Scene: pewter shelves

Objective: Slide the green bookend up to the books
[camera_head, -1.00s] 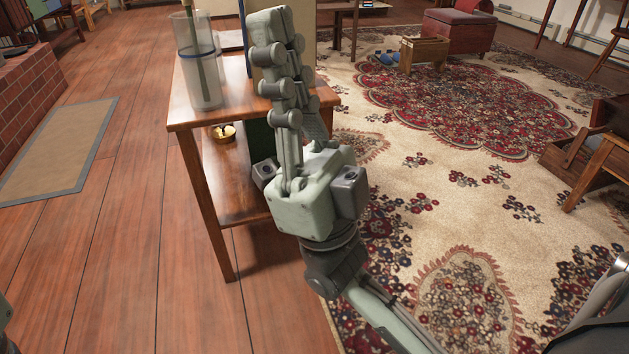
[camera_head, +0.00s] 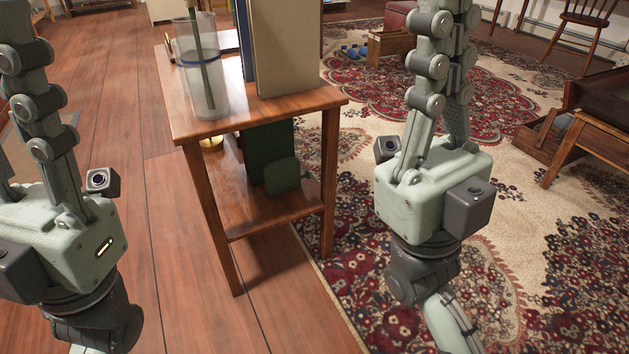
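The green bookend (camera_head: 282,176), with a rounded corner, is on the lower shelf of the small wooden stand. A taller dark green panel (camera_head: 258,146) rises right behind it; I cannot tell if they are one piece. On the top board stand a tan book (camera_head: 287,45) and a dark blue one (camera_head: 247,40), cut off by the top edge. My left gripper (camera_head: 18,30) is at the left edge, apart from the stand. My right gripper (camera_head: 445,15) is to the right of the stand, over the rug. Both point up the picture, and their finger gaps are unclear.
The wooden stand (camera_head: 240,122) has open sides between its legs. A clear cylinder (camera_head: 201,80) with a stick in it stands on its top left. A brass item (camera_head: 211,143) is on the lower shelf. Bare floor lies left, a patterned rug (camera_head: 530,240) right.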

